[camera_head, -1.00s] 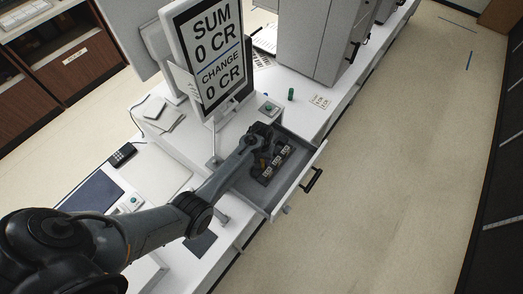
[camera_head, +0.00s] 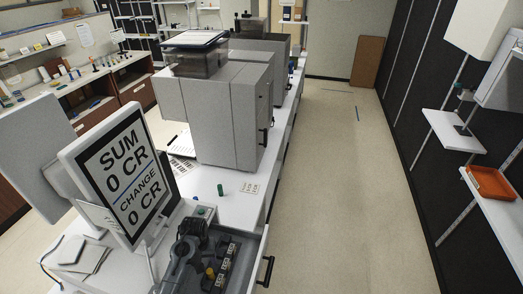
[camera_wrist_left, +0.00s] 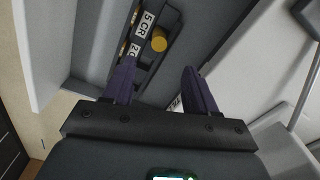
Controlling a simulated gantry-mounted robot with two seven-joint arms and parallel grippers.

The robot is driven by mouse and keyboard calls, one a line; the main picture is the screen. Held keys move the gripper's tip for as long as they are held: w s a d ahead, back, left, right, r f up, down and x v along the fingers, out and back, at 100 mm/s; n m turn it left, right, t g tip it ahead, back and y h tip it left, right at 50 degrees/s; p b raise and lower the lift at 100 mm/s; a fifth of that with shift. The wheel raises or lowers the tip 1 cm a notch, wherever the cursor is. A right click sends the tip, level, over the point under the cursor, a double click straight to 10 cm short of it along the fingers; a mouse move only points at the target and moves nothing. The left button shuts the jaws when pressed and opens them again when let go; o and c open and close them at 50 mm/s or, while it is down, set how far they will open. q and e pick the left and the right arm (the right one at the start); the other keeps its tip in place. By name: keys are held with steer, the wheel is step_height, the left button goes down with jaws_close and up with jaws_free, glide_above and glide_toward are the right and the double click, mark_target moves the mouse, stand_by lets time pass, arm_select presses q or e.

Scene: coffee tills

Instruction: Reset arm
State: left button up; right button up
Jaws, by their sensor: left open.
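My left gripper (camera_wrist_left: 160,88) is open, its two dark fingers apart with nothing between them in the left wrist view. It hangs over the open till drawer (camera_wrist_left: 215,30), above or near the coin holder. In the head view my left arm and gripper (camera_head: 192,232) come in at the bottom over the drawer (camera_head: 262,243). The dark coin holder (camera_head: 222,262) has labelled slots. A yellow coin-like piece (camera_wrist_left: 159,40) sits beside the "5 CR" label (camera_wrist_left: 146,24); it also shows in the head view (camera_head: 210,272). My right gripper is not in view.
The till screen (camera_head: 130,170) reading SUM 0 CR stands left of the drawer. A green cylinder (camera_head: 220,190) and a label card (camera_head: 250,188) lie on the counter behind it. A large grey machine (camera_head: 215,105) stands further back. The floor (camera_head: 340,200) at right is clear.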

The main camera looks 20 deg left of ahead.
arm_select(q)
steer(key=s+d+r+m+t, duration=0.1)
steer(key=s+d+r+m, duration=0.1)
steer(key=s, duration=0.6)
steer(key=s+d+r+m+t+p, duration=0.1)
steer(key=s+d+r+m, duration=0.1)
steer(key=s+d+r, duration=0.3)
steer(key=s+d+r+m+t, duration=0.1)
steer(key=s+d+r, duration=0.3)
steer(key=s, duration=0.8)
steer(key=shift+s+d+m, duration=0.35)
steer(key=shift+m, duration=0.25)
